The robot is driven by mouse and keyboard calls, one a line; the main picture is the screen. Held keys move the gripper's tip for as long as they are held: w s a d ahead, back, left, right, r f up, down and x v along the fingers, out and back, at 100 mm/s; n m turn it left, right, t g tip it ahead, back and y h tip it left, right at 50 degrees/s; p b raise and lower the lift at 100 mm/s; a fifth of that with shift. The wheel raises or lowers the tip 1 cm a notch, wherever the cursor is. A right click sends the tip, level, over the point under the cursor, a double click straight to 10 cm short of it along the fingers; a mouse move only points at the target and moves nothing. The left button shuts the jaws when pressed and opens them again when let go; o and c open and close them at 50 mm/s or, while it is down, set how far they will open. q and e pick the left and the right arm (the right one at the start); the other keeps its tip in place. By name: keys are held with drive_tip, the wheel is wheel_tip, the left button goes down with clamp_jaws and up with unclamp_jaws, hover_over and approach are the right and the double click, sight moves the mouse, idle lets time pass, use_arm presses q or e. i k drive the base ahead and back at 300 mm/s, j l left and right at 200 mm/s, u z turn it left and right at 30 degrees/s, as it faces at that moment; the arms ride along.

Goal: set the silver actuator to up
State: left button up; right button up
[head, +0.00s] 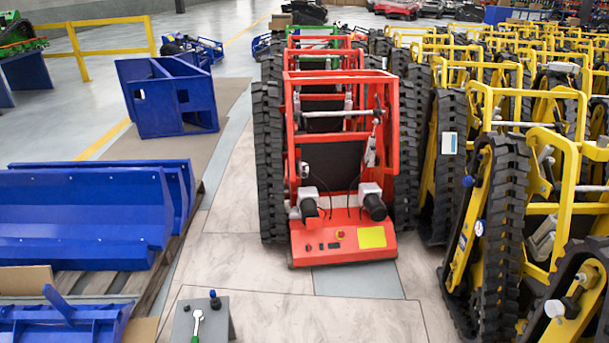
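A red tracked carrier (330,240) stands in the middle of the head view with black tracks on both sides. A silver, upright cylinder-like part (371,152) on the right side of its frame looks like the silver actuator. It leans slightly, and its top is near a horizontal silver bar (335,113). I cannot tell its setting for sure. The carrier's front plate has a red button (340,234) and a yellow patch (372,237). Neither of my grippers is in view.
Yellow tracked carriers (480,180) crowd the right side. Blue metal parts (80,215) lie on pallets at left. The floor before the red carrier (300,310) is clear.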

sight(303, 166)
drive_tip(key=i+l+u, duration=0.3)
drive_tip(key=i+l, duration=0.6)
drive_tip(key=i, duration=0.55)
drive_tip(key=i+l+u, duration=0.3)
drive_tip(key=i+l, duration=0.95)
drive_tip(key=i, duration=0.15)
